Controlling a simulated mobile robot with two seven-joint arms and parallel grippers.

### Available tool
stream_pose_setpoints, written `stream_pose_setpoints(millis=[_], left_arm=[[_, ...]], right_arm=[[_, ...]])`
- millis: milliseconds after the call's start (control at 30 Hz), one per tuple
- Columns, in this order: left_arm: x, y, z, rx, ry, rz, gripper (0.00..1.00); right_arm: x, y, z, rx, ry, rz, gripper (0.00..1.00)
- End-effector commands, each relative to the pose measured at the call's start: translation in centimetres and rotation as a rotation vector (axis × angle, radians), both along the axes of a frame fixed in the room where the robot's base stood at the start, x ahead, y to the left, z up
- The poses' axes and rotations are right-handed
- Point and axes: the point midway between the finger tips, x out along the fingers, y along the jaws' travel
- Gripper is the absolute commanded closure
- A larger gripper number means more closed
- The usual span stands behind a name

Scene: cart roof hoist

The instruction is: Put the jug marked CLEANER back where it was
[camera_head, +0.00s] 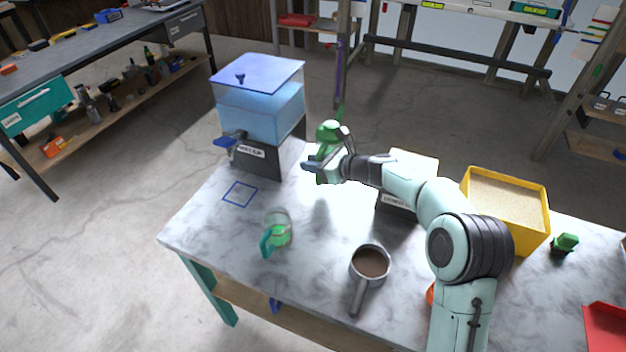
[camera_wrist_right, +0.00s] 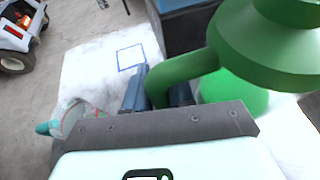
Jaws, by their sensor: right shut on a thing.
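A green jug (camera_head: 327,133) is held at the far side of the marble-topped table, right of the water tank. My right gripper (camera_head: 314,166) is shut on it. In the right wrist view the fingers (camera_wrist_right: 160,93) close around the curved handle of the green jug (camera_wrist_right: 262,50), which has a wide flared part. No CLEANER marking shows on its visible side. I cannot tell whether its base touches the table. My left gripper is in neither view.
The blue-lidded tank (camera_head: 262,105) stands left of my gripper, with a blue square outline (camera_head: 240,194) before it.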

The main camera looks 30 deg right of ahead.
Motion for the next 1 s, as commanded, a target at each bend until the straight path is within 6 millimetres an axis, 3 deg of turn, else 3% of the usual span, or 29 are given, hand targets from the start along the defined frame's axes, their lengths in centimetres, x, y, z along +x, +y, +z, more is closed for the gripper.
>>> stream_pose_setpoints(millis=[300, 767, 800, 867, 1000], left_arm=[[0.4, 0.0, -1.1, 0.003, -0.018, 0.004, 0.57], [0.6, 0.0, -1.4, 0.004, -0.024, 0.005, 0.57], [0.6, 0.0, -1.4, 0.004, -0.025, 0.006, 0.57], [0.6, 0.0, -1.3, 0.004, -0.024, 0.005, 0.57], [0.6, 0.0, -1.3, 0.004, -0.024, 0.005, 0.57]], right_arm=[[0.0, 0.1, -5.0, 0.001, -0.001, 0.001, 1.0], [0.0, 0.0, -5.7, 0.0, -0.002, 0.0, 1.0], [0.0, 0.0, -5.9, 0.001, 0.002, -0.001, 0.7], [0.0, 0.0, -5.8, 0.001, 0.002, -0.001, 0.51], [0.0, 0.0, -5.8, 0.001, 0.002, -0.001, 0.51]])
